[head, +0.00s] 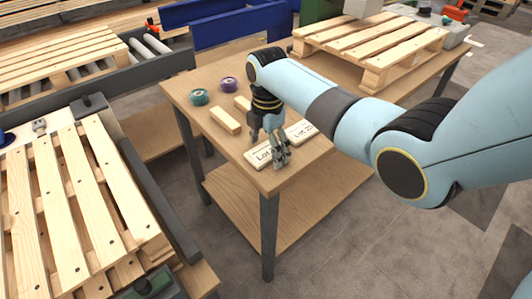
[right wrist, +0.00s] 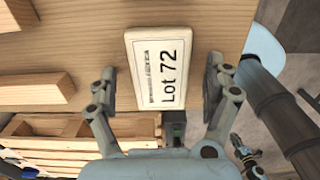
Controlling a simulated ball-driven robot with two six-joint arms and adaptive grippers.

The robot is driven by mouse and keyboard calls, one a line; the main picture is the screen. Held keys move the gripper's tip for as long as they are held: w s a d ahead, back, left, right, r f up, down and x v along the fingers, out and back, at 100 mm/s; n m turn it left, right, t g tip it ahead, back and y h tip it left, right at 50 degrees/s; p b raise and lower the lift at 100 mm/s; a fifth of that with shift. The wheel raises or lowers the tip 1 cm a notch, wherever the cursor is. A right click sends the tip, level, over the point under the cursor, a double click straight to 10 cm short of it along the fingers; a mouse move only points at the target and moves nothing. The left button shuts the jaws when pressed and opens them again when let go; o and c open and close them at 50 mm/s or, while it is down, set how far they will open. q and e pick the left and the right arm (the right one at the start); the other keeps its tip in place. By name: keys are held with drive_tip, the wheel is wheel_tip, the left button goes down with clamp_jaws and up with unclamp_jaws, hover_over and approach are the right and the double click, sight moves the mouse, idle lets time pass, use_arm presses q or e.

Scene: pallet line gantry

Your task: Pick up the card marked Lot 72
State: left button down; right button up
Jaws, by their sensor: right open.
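The card marked Lot 72 (right wrist: 157,66) is a pale plate with dark print, flat on the wooden table, and its label reads clearly in the right wrist view. In the head view the left card (head: 258,158) shows "Lot", with the rest behind a finger. My right gripper (head: 270,147) is over this card near the table corner. In the right wrist view my right gripper (right wrist: 162,72) is open, one finger at each long side of the card, with gaps. A small jointed dark part at lower right there may be my left gripper (right wrist: 244,155); its jaws are unclear.
A second card (head: 301,131) lies just right of the first. Two wooden blocks (head: 225,121), a teal roll (head: 198,97) and a purple roll (head: 228,85) are farther back on the table (head: 185,84). Slatted pallets stand at left (head: 60,190) and at back right (head: 375,38).

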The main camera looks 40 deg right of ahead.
drive_tip(key=shift+c, duration=0.3)
drive_tip(key=c, duration=1.2)
drive_tip(key=shift+r, duration=0.2)
